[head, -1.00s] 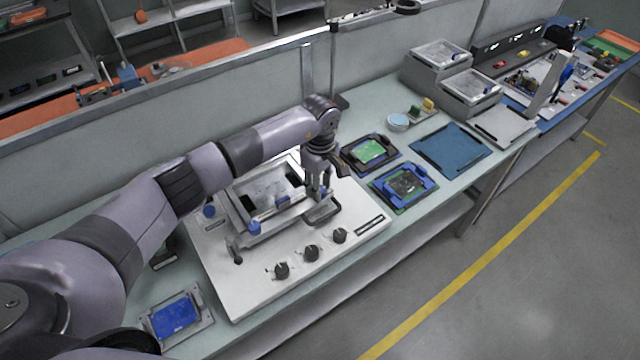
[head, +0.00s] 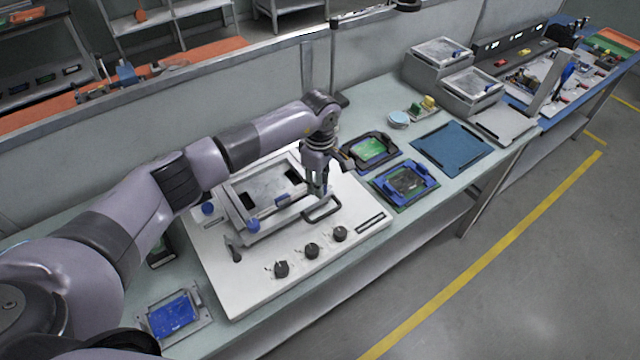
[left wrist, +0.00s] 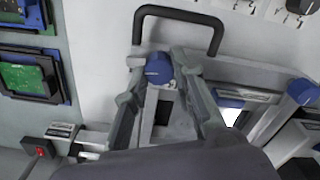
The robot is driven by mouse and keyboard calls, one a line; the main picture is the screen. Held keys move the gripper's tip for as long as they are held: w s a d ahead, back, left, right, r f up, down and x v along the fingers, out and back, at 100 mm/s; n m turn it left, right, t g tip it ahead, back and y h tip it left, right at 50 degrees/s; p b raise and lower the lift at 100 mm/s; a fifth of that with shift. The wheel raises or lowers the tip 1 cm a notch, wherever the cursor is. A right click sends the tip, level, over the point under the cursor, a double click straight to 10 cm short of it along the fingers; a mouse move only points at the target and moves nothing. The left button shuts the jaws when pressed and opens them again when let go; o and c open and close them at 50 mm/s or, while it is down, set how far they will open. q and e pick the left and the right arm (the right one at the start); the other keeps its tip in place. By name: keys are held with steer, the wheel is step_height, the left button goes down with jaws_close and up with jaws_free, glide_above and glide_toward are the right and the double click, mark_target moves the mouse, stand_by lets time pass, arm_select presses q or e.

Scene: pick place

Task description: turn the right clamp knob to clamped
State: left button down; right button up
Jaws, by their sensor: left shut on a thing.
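The white clamp fixture (head: 228,280) lies on the bench in the head view, with a framed window on top. My left gripper (head: 317,191) points down at the right front corner of that frame. In the left wrist view the gripper (left wrist: 158,62) has its two fingers on either side of the blue right clamp knob (left wrist: 159,70) and is shut on it. In the head view the gripper mostly hides this knob. Its clamped or unclamped setting cannot be read. My right gripper is not in view.
A black handle (head: 322,210) stands just in front of the gripper. Other blue knobs (head: 253,225) sit on the frame, and black dials (head: 312,251) line the fixture's front. Blue board holders (head: 404,184) lie to the right. A blue mat (head: 451,149) lies beyond them.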

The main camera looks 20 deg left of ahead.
arm_select(q)
steer(key=n+b, duration=0.2)
steer(key=n, duration=0.1)
steer(key=shift+f+b, duration=0.15)
steer(key=shift+b, duration=0.2)
steer(key=n+b, duration=0.3)
steer(key=n, duration=0.2)
steer(key=shift+s, duration=0.1)
steer(key=n+b, duration=0.2)
steer(key=n, duration=0.2)
steer(key=shift+r+n+b, duration=0.2)
steer(key=shift+n+b, duration=0.65)
steer(key=shift+n, duration=1.25)
steer(key=c, duration=1.3)
jaws_free()
steer(key=shift+d, duration=0.1)
steer(key=shift+c, duration=0.2)
steer(key=shift+s, duration=0.1)
